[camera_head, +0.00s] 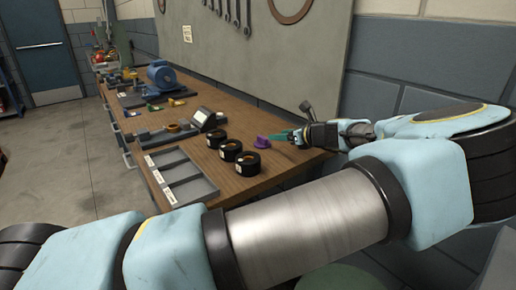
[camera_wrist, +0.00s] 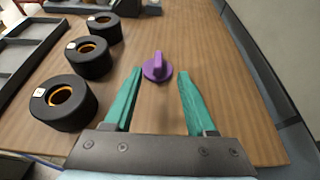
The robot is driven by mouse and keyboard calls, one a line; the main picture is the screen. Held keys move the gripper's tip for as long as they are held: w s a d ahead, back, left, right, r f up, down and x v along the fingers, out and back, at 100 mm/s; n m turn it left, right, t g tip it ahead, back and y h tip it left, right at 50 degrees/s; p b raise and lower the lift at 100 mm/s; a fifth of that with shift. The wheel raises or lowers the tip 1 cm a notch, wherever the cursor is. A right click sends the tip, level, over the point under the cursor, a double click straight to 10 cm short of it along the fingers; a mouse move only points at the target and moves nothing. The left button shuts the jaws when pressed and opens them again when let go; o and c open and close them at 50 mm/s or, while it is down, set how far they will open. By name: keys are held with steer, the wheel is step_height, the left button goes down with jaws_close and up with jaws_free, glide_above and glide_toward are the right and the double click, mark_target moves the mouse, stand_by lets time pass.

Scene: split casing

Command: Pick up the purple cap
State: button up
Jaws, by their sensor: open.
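The purple cap (camera_head: 261,142) sits on the wooden bench top, near the bench's right end in the head view. In the wrist view the purple cap (camera_wrist: 157,67) shows a round base with a raised grip ridge, standing upright on the wood. My gripper (camera_wrist: 158,82) is open, with its two green fingers apart and nothing between them but bare wood. The cap lies just past the fingertips, roughly centred between them. In the head view my gripper (camera_head: 283,136) is low over the bench, to the right of the cap.
Three black rings with orange insides stand in a row left of the cap, the nearest in the wrist view being one black ring (camera_wrist: 64,103). A blue motor (camera_head: 162,77) stands farther along. Wood right of the cap is clear.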

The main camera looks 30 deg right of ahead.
mark_target(264, 138)
steer(key=shift+w+a+f+b, duration=0.1)
steer(key=shift+w+f+b, duration=0.2)
steer(key=shift+w+f, duration=0.4)
steer(key=p+x, duration=0.1)
steer(key=x, duration=0.3)
steer(key=shift+w+a+f, duration=0.1)
steer(key=shift+w+f, duration=0.05)
steer(key=shift+w, duration=0.1)
steer(key=shift+p+x, duration=1.45)
steer(key=shift+x, duration=1.4)
steer(key=shift+s+a+f, duration=0.1)
steer(key=shift+f, duration=0.05)
steer(key=shift+c, duration=0.3)
jaws_close()
